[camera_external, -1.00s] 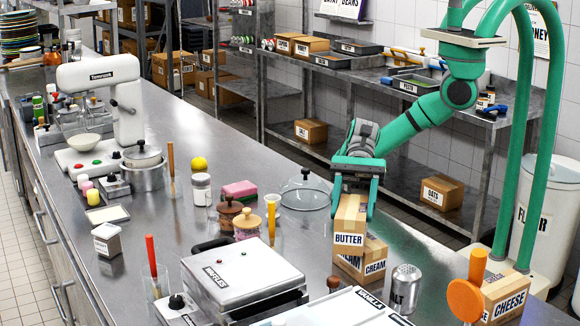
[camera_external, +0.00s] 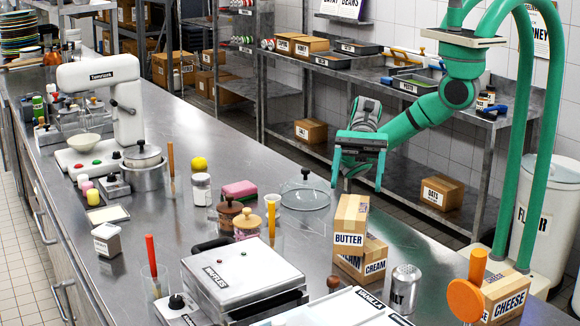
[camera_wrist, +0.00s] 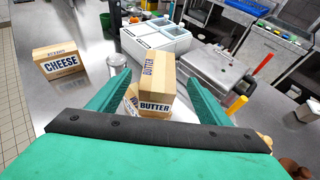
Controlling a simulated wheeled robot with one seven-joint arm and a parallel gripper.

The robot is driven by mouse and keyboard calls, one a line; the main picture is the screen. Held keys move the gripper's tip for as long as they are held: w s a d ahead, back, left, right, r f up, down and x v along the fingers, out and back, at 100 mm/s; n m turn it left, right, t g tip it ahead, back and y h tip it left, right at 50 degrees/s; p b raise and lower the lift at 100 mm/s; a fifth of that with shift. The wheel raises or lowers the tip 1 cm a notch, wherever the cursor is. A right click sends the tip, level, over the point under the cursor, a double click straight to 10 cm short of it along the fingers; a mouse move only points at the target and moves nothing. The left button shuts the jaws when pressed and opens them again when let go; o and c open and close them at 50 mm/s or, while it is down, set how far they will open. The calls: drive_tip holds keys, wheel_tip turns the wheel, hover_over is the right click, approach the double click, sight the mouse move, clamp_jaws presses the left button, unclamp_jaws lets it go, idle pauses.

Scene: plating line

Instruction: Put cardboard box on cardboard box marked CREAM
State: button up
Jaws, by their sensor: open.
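The cardboard box marked BUTTER (camera_external: 350,219) sits on top of the cardboard box marked CREAM (camera_external: 369,262), a little turned against it. In the wrist view the BUTTER box (camera_wrist: 157,82) covers most of the CREAM box (camera_wrist: 131,97). My gripper (camera_external: 358,183) is open and empty, above and behind the boxes and apart from them. In the wrist view its green fingers (camera_wrist: 155,92) are spread wide, with the BUTTER box showing beyond and between them.
A can (camera_external: 403,289) stands right of the CREAM box. The CHEESE box (camera_external: 503,298) and an orange-handled tool (camera_external: 467,298) are farther right. A glass lid (camera_external: 305,193) lies left of the boxes, and a waffle iron (camera_external: 243,277) is at the front left.

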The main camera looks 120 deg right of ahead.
drive_tip(key=shift+v, duration=1.55)
